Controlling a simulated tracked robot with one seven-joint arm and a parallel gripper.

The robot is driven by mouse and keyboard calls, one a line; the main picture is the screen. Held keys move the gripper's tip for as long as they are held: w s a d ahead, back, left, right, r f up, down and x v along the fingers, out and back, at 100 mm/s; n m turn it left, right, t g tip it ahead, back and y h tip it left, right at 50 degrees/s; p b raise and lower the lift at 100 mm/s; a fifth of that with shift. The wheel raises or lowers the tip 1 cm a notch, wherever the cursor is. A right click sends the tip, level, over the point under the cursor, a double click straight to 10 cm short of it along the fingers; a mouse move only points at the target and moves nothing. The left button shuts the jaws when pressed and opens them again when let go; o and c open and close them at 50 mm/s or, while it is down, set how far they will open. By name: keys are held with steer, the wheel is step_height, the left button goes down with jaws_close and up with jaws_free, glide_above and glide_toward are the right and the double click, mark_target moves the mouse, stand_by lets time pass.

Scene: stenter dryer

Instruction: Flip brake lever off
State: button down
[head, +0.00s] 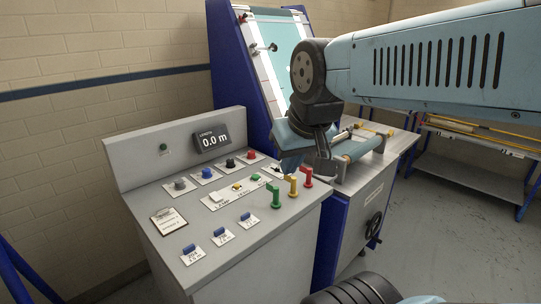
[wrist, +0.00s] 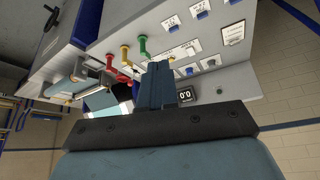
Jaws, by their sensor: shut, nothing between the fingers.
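Three upright levers stand along the right side of the grey console (head: 238,238): green (head: 275,194), yellow (head: 292,186) and red (head: 307,176). In the wrist view the green (wrist: 144,46), yellow (wrist: 125,51) and red (wrist: 110,63) levers also show. I cannot read which one is the brake. A white plate (head: 222,200) with small green and yellow switches lies left of them. My gripper (head: 289,172) is shut and empty, pointing down above the console's back right, behind the levers. Its fingers also show in the wrist view (wrist: 158,68). It appears apart from the levers.
Several knobs (head: 180,184) and blue switches (head: 189,249) sit on the panel beside a clipboard (head: 168,220). A length display (head: 211,138) reads 0.0 m. A blue-framed machine (head: 238,80) rises behind. A roller (head: 358,149) lies right of my gripper. Open floor is at right.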

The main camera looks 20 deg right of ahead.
steer(key=shift+w+a, duration=0.2)
steer(key=shift+w, duration=0.1)
steer(key=w+d+f+m+g+y, duration=0.1)
steer(key=w+d+f+m+y, duration=0.2)
steer(key=w+m, duration=0.55)
steer(key=w+d+f+m+y, duration=0.2)
steer(key=w+m+y, duration=0.1)
steer(key=w+m, duration=0.5)
steer(key=w+d+f+m+t, duration=0.1)
steer(key=w+d+f+m, duration=0.2)
steer(key=d, duration=0.3)
steer(key=w+d+f+m+t, duration=0.2)
steer(key=w+d+f+m, duration=0.1)
steer(key=d, duration=0.4)
steer(key=w+d+f+m+t, duration=0.2)
steer(key=w+d+f+m, duration=0.1)
steer(key=w+d+m, duration=0.2)
steer(key=shift+d+f+m, duration=0.4)
steer(key=shift+d+m, duration=0.55)
steer(key=shift+d, duration=0.2)
